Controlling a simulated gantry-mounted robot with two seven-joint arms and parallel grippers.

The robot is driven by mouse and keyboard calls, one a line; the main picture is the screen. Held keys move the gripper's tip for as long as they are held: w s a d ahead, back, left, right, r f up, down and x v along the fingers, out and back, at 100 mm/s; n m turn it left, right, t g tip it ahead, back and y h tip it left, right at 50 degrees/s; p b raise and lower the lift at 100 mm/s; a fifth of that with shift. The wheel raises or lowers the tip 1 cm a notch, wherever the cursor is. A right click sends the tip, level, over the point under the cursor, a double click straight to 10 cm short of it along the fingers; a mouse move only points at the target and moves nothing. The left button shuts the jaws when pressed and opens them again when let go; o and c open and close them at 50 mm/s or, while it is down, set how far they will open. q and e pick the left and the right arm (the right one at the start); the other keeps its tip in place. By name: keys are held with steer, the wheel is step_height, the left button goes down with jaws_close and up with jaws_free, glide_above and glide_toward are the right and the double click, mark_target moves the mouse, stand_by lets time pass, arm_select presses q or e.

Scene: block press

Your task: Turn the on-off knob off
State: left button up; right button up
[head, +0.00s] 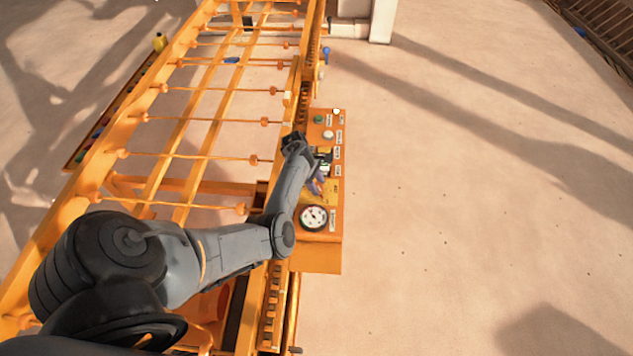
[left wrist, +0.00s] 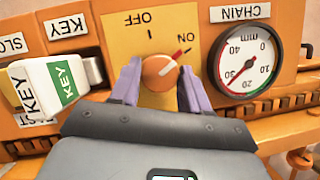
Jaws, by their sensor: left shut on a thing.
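The on-off knob (left wrist: 158,73) is a round orange dial on a yellow plate (left wrist: 207,45) with OFF and ON marks. Its white-and-red pointer is turned toward the ON mark in the left wrist view. My left gripper (head: 318,184) is at the control panel (head: 317,259). Its two purple fingers stand on either side of the knob, and the gripper (left wrist: 160,75) is shut on it. In the head view, my arm and gripper hide the knob. My right gripper is not in view.
A white key tag (left wrist: 61,82) sits left of the knob in the left wrist view. A round CHAIN gauge (left wrist: 246,63) is on its right. A green button (head: 319,119) is farther up the panel. Open floor lies right of the panel.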

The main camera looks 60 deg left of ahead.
arm_select(q)
steer(key=shift+d+r+n+p, duration=0.1)
steer(key=shift+r+n+p, duration=0.2)
steer(key=shift+n+p, duration=0.5)
steer(key=shift+n+t+y+p, duration=0.4)
steer(key=shift+n+t+p, duration=0.1)
steer(key=shift+n, duration=0.4)
steer(key=shift+f+n+y+p, duration=0.1)
steer(key=shift+n+y+p, duration=0.25)
steer(key=shift+n, duration=0.55)
steer(key=shift+d+f+n+t+y, duration=0.1)
steer(key=shift+n+t+y, duration=0.2)
steer(key=shift+n, duration=0.6)
steer(key=n+y, duration=0.1)
steer(key=n, duration=0.2)
steer(key=shift+d+f, duration=0.1)
steer(key=shift+s+n+y+b, duration=0.1)
steer(key=shift+n+y+b, duration=0.45)
steer(key=shift+n, duration=0.65)
